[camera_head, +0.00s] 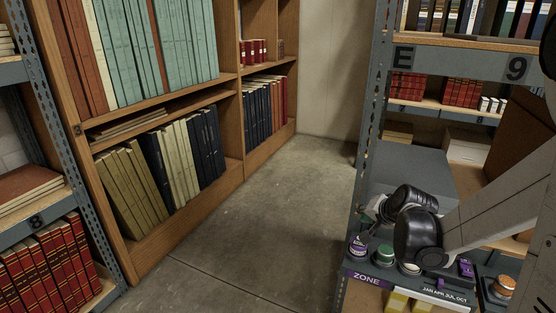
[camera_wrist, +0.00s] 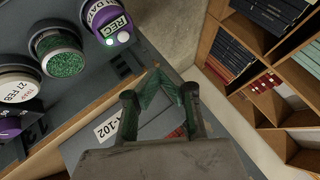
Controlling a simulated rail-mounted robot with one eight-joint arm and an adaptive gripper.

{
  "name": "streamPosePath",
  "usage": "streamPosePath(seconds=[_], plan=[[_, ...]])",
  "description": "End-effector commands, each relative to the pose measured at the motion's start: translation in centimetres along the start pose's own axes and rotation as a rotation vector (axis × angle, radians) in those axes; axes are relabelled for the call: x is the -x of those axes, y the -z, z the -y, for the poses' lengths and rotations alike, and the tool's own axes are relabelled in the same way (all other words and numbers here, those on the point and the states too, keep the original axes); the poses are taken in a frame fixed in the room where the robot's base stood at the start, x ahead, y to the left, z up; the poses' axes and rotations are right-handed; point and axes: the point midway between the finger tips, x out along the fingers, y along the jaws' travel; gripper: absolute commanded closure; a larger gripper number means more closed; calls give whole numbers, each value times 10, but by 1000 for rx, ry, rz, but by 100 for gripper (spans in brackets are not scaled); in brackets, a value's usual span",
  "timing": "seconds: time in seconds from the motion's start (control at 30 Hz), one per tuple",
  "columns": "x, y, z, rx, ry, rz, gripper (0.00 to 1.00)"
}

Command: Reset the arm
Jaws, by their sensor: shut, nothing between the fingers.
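My gripper (camera_wrist: 156,80) shows in the wrist view at the lower middle. Its two fingers slope in and their greenish tips meet, with nothing held between them. In the wrist view it is apart from a row of small items on a grey shelf at upper left: a purple one marked REC (camera_wrist: 107,22), a green-topped jar (camera_wrist: 58,52) and a white one with a dated label (camera_wrist: 18,88).
In the head view, the grey metal shelf (camera_head: 376,60) marked E 9 stands at right, with a grey box (camera_head: 411,165) on it. An orange-lidded jar (camera_head: 503,286) stands at its lower right. A wooden bookcase (camera_head: 184,222) stands left. The floor (camera_head: 262,215) between is clear.

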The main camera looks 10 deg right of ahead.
Motion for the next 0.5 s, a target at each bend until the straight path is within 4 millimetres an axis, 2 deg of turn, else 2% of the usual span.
streamPosePath(seconds=[0.17,0.5], plan=[[25,-6,20,50,-5,16,100],[117,-37,79,249,-27,71,100]])
